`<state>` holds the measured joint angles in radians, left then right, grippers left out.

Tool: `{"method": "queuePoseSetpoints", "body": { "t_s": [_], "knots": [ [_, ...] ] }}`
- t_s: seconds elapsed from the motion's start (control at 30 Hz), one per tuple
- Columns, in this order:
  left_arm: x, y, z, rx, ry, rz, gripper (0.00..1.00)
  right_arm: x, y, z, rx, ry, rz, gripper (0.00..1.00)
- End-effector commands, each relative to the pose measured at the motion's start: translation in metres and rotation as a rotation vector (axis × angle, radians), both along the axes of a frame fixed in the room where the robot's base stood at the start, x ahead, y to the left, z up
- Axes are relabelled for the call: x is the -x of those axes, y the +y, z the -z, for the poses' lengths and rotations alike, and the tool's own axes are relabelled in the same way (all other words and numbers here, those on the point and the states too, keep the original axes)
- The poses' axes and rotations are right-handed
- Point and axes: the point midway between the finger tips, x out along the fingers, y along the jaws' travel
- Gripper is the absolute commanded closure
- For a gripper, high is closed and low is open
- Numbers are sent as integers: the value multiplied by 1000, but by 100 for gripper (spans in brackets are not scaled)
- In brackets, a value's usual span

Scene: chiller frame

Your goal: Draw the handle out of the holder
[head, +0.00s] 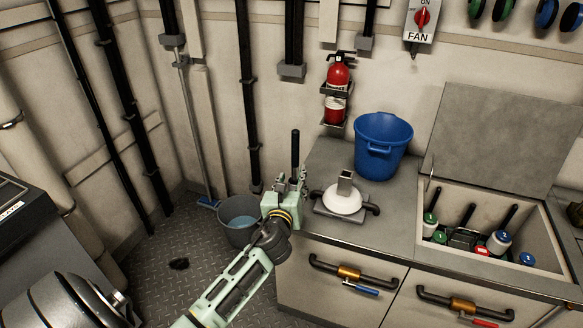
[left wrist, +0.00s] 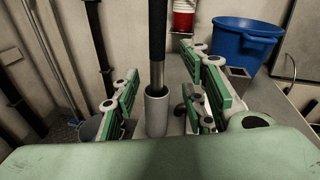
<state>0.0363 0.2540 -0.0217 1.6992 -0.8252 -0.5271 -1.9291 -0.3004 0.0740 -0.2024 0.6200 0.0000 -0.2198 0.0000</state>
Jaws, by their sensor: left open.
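The black handle (head: 295,150) stands upright in the head view, just beyond my left gripper (head: 287,188). In the left wrist view the handle (left wrist: 157,45) rises out of a grey tube-shaped holder (left wrist: 157,112). My left gripper (left wrist: 160,98) is open, its green fingers on either side of the holder and the lower handle, with visible gaps. In the head view the gripper hides most of the holder. My right gripper is not in view.
A grey counter (head: 330,152) bears a white dome-shaped piece (head: 342,202) and a blue bucket (head: 382,150). An open bin (head: 455,252) with bottles is at right. A grey bucket (head: 238,232) stands on the floor. A fire extinguisher (head: 338,78) hangs on the wall.

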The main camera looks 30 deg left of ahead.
Motion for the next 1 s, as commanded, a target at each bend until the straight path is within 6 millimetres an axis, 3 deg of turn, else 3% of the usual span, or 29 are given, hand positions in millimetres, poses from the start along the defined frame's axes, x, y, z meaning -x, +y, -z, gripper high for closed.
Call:
{"method": "queuePoseSetpoints", "body": {
  "t_s": [0.03, 0.1, 0.2, 0.7, 1.0],
  "knots": [
    [-2, 2, -20, -59, -17, -4, 60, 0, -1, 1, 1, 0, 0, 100],
    [-2, 5, -38, -121, -26, -9, 60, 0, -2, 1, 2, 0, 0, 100],
    [-3, 7, -51, -168, -33, -15, 60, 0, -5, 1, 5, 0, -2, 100],
    [-62, 35, -52, -172, -33, -17, 60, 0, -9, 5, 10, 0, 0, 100],
    [-73, 39, -51, -171, -32, -15, 60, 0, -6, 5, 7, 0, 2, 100]
  ]
}}
